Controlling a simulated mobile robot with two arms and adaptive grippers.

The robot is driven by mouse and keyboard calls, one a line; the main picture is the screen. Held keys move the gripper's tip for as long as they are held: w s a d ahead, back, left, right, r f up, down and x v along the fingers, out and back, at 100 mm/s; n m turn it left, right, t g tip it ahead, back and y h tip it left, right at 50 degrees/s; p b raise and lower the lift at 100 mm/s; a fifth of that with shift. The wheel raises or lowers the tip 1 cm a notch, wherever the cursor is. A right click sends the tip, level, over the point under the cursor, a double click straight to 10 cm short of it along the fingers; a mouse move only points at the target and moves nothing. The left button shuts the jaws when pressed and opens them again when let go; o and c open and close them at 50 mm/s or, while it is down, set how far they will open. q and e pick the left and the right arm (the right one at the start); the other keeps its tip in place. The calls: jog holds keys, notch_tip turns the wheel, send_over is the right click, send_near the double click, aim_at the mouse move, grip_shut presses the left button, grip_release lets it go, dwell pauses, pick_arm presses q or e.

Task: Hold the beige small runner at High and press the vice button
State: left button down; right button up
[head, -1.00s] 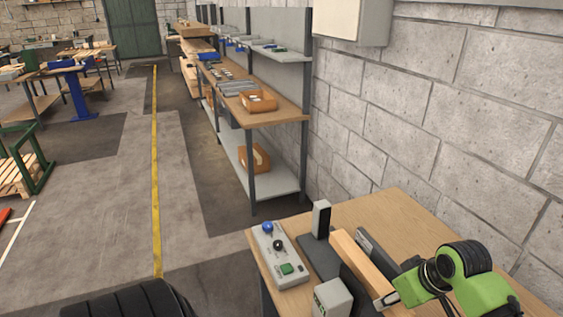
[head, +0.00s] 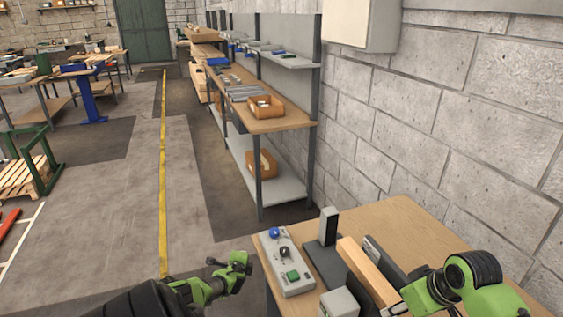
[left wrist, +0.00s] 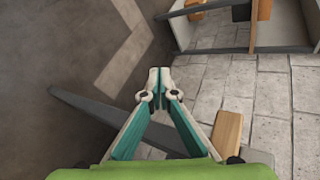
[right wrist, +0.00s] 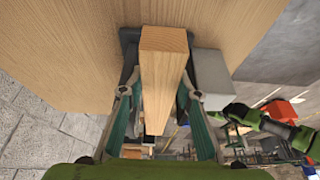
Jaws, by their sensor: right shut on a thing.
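The beige runner (head: 366,272) is a square wooden bar lying between dark grey vice parts (head: 322,255) on the bench. My right gripper (head: 392,308) is shut on its near end; in the right wrist view the fingers (right wrist: 162,88) flank the bar (right wrist: 163,60). A grey control box (head: 286,262) left of the vice carries a blue knob (head: 275,232), a black knob (head: 285,252) and a green button (head: 293,276). My left gripper (left wrist: 158,75) is shut and empty; in the head view its arm is left of the control box, apart from it. No "High" mark is legible.
The wooden bench top (head: 405,215) is clear behind the vice. A grey block (head: 340,302) stands at its near edge. The block wall (head: 470,130) is close on the right. A long shelf bench (head: 285,126) runs behind. Open floor (head: 120,210) lies to the left.

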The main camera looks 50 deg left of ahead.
pick_arm(q)
jog(key=w+a+r+m+t, duration=0.2)
jog(key=w+a+r+t, duration=0.15)
jog(key=w+r, duration=0.75)
jog(key=w+d+r+m+h, duration=0.1)
jog(key=w+d+r+h, duration=0.1)
jog(key=d, duration=0.1)
jog(key=w+d+r+m+t+h, duration=0.1)
jog(key=w+d+r+h, duration=0.1)
jog(key=d+r+h, duration=0.1)
jog(key=w+d+r+m+h, duration=0.2)
jog(key=d+r+h, duration=0.1)
jog(key=d, duration=0.2)
jog(key=shift+d+t, duration=0.1)
jog(key=shift+t, duration=0.25)
jog(key=s+d+r+m+g+h, duration=0.3)
jog(key=d+m+h, duration=0.15)
jog(key=d, duration=0.65)
jog(key=s+d+r+m+g, duration=0.1)
jog(key=s+d+r+g, duration=0.1)
jog(key=s+g, duration=0.3)
jog(key=s+d+r+g, duration=0.2)
jog(key=s, duration=0.5)
jog(key=shift+h, duration=0.25)
jog(key=shift+s+x, duration=0.15)
jog(key=shift+x, duration=1.25)
jog(key=shift+s+x, duration=0.15)
jog(key=shift+x, duration=1.2)
pick_arm(e)
jog(key=shift+f, duration=0.1)
